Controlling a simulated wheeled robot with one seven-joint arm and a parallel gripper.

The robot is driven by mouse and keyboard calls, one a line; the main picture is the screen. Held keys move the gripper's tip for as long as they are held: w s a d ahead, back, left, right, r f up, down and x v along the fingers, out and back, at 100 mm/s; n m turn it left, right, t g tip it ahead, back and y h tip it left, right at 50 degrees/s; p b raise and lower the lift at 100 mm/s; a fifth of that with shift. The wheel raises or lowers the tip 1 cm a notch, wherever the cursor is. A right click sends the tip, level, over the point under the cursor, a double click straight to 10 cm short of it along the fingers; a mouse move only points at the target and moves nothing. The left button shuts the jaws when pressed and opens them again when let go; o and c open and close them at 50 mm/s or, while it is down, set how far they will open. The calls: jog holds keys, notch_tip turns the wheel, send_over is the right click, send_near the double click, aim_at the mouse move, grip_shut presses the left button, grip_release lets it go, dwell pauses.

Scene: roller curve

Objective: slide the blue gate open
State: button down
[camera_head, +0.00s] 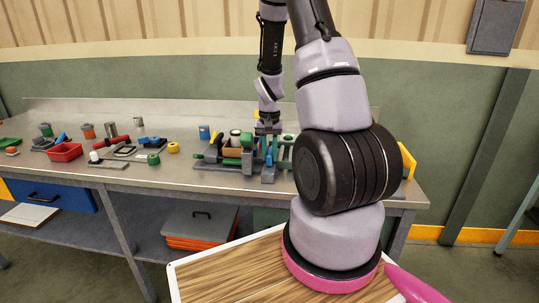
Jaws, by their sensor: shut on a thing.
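The blue gate (269,157) shows as a small upright blue piece on a grey fixture (212,160) at the right part of the workbench. My gripper (268,131) points down directly above it, its fingers at the gate's upper end. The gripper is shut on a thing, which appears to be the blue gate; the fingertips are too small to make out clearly. How far the gate stands open cannot be told. My arm hides the bench to the right.
The steel workbench (205,179) holds a red tray (65,152), a blue cup (204,132), a yellow piece (173,148) and several small tools at left. Teal uprights (288,149) stand just right of the gripper. The bench front left of the fixture is mostly clear.

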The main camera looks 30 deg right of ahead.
dwell(0.8)
jog(key=shift+s+a, duration=0.15)
jog(key=shift+s, duration=0.05)
jog(key=shift+s+a, duration=0.55)
jog(key=shift+s, duration=0.25)
jog(key=shift+s+a, duration=0.55)
jog(key=shift+s, duration=0.25)
jog(key=c, duration=0.7)
grip_release()
jog(key=shift+r, duration=0.1)
notch_tip(320, 180, up, 11)
jog(key=shift+f, duration=0.15)
